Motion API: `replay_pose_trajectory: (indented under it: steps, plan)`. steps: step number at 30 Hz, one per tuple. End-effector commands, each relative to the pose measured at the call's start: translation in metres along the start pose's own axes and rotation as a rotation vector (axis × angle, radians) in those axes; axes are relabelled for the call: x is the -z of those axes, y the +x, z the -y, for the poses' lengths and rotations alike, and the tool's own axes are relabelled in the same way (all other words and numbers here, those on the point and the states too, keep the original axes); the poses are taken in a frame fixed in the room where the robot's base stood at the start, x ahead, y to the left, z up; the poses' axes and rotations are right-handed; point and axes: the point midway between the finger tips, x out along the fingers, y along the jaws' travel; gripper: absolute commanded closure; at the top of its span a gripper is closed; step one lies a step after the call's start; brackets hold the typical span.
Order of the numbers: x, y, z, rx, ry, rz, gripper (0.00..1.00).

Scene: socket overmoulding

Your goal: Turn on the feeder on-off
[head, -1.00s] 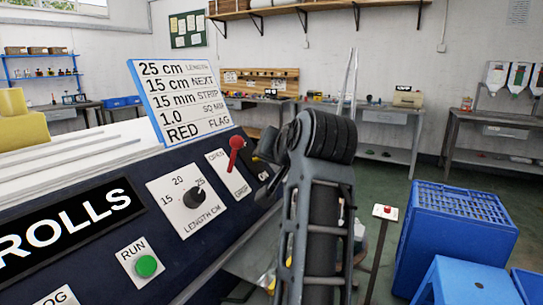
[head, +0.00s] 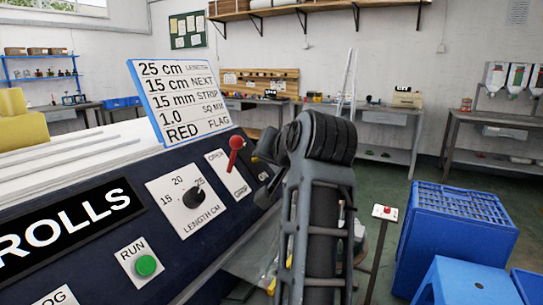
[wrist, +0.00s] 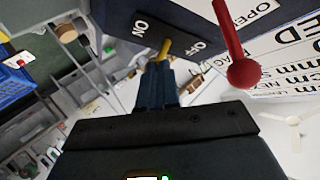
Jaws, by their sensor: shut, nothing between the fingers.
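The feeder on-off switch is a small yellow lever (wrist: 165,47) on a dark panel plate in the wrist view, between the printed words ON and OFF. My gripper (wrist: 160,66) is shut and empty, its fingertips right at the lever's free end. I cannot tell whether they touch it, or which position the lever is in. In the head view my arm hides the lever; part of its plate (head: 264,176) shows beside the arm.
A red-knobbed lever (head: 235,150) on the OPEN/GRIP plate stands close to my gripper; it also shows in the wrist view (wrist: 240,60). The length dial (head: 195,196) and green RUN button (head: 146,265) are farther left. Blue crates (head: 458,235) stand on the floor at right.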

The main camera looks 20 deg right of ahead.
Motion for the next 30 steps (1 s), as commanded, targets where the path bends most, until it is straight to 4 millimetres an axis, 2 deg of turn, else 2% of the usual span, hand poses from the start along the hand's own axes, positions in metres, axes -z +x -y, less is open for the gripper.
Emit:
replay_pose_trajectory:
  steps: [10,21,26,30]
  plan:
    - [-0.003,0.011,0.010,0.000,-0.001,0.009,1.00]
    - [-0.007,0.012,0.010,-0.001,-0.002,0.015,1.00]
    - [-0.006,-0.004,0.011,0.001,-0.004,0.012,1.00]
    - [0.000,-0.030,0.011,0.004,-0.001,-0.003,1.00]
